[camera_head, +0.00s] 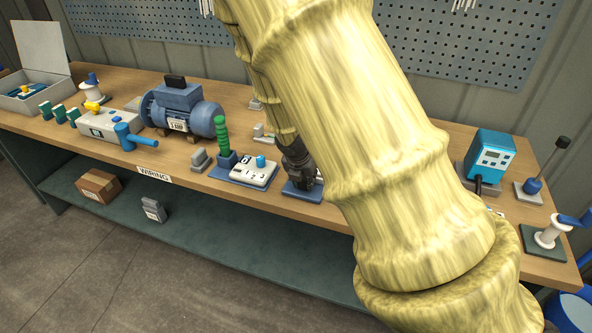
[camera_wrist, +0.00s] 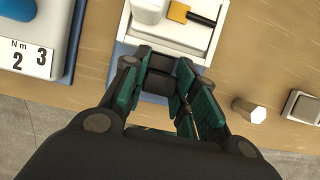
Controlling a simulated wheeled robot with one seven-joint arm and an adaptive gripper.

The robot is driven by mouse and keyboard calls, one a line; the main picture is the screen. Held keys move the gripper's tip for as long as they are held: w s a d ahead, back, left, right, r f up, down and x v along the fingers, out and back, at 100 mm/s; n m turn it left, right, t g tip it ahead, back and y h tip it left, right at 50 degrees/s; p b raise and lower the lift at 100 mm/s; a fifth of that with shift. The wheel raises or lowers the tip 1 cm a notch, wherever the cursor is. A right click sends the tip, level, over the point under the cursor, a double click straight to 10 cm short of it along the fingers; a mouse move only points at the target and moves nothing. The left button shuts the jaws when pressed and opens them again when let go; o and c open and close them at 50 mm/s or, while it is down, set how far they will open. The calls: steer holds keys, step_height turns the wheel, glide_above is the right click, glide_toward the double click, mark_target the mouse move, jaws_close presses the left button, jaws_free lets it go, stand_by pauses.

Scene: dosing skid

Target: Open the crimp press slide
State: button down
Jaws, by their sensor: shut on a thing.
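The crimp press (camera_wrist: 208,52) shows at the top of the wrist view as a pale frame on a blue base plate, with a light block and an orange piece with a black rod inside. My gripper (camera_wrist: 163,88) is at the press's near edge, its green-lined fingers closed around a dark block-like part, which looks like the slide's handle (camera_wrist: 158,82). The fingers hide part of it. In the head view my gripper (camera_head: 301,172) is low over the blue base plate (camera_head: 303,193), and it and my arm cover most of the press. How far out the slide stands cannot be told.
A white hex-headed piece (camera_wrist: 249,111) and a grey box (camera_wrist: 303,106) lie to the right. The bench's front edge is close below my gripper, with open floor beyond.

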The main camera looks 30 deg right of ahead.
steer(key=shift+s+a, duration=0.15)
steer(key=shift+a, duration=0.05)
steer(key=c, duration=1.1)
jaws_free()
steer(key=shift+d, duration=0.1)
steer(key=shift+r, duration=0.1)
steer(key=shift+v, duration=5.9)
